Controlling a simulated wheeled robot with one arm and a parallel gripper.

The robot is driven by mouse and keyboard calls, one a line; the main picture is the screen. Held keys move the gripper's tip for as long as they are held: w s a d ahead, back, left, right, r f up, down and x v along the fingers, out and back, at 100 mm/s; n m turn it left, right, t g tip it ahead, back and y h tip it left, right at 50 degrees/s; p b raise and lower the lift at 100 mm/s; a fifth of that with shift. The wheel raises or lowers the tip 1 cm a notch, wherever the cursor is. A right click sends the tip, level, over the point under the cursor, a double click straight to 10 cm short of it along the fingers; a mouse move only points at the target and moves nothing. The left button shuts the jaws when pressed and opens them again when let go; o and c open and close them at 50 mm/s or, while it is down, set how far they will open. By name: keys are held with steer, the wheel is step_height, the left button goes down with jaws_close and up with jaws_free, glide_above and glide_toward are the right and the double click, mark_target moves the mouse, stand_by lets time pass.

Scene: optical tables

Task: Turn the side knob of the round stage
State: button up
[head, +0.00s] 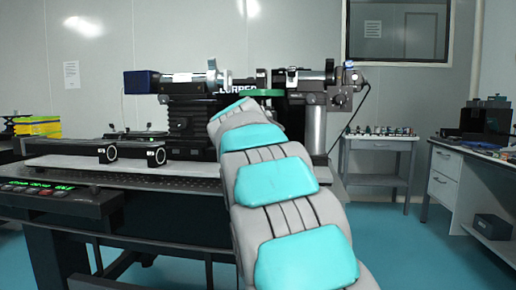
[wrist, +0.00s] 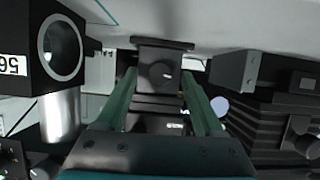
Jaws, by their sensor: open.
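In the wrist view, my gripper (wrist: 165,88) is open, its two green fingers spread apart with nothing held between them. Beyond the fingertips, framed in the gap, is a dark block (wrist: 162,72) with a round face and a wider flange. I cannot tell whether this round face is the side knob of the round stage. In the head view, my arm reaches to the optical assembly and hides part of it. A green strip (head: 262,92) at its far end looks like part of my gripper. A dark round-faced mount (head: 340,100) is to its right.
A black block with a round opening (wrist: 62,50) is close on the left in the wrist view, above a silver post (wrist: 62,115). A black ribbed body (wrist: 270,125) is close on the right. The optical table (head: 190,182) carries two small round-faced units (head: 107,153).

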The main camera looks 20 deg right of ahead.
steer(key=shift+w+d+f, duration=0.15)
steer(key=shift+w+d, duration=0.15)
steer(key=shift+w, duration=0.15)
jaws_close()
stand_by(0.3)
